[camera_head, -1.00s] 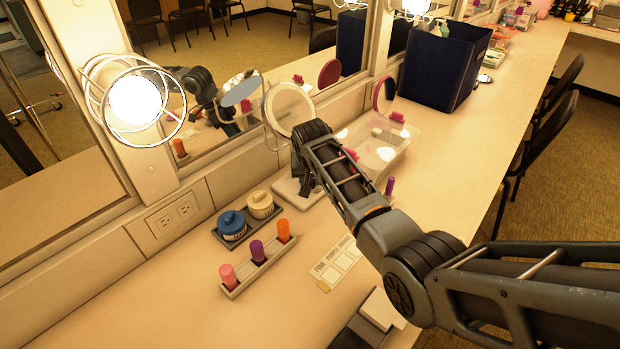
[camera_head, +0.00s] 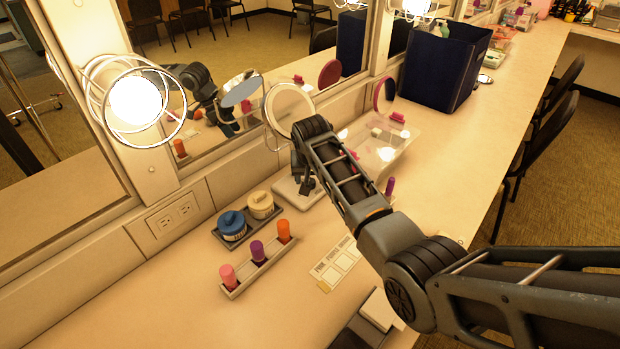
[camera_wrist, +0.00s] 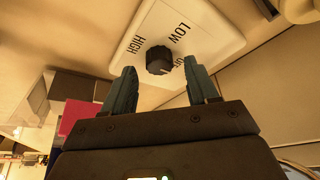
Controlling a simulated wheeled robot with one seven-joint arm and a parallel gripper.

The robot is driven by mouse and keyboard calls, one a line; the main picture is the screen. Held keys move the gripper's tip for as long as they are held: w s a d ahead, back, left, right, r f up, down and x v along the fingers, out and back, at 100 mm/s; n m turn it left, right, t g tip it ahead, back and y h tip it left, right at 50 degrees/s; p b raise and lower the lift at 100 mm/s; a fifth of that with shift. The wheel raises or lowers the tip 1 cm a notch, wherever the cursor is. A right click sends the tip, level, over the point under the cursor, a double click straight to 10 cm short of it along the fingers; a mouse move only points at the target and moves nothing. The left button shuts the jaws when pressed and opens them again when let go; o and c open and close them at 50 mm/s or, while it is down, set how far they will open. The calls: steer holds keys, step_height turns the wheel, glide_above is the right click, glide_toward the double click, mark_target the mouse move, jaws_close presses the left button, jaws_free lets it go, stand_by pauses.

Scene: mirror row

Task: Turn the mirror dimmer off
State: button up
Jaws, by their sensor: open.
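In the head view the plate (camera_head: 285,187) lies on the counter below the round mirror, partly hidden by my arm. My gripper (camera_wrist: 160,67) is open. Its two fingertips stand either side of the knob's near edge, and I cannot tell whether they touch it. The knob's pointer mark is not clear. In the head view my gripper (camera_head: 307,185) is above the plate.
A round makeup mirror (camera_head: 290,108) stands behind the plate. A clear tray (camera_head: 385,150) is to the right. Blue and cream jars and a rack (camera_head: 260,270) of lipsticks stand at the left front. A dark blue bin (camera_head: 440,70) is farther back.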

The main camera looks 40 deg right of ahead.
steer(key=v, duration=0.6)
steer(key=shift+r, duration=0.15)
steer(key=shift+s, duration=0.15)
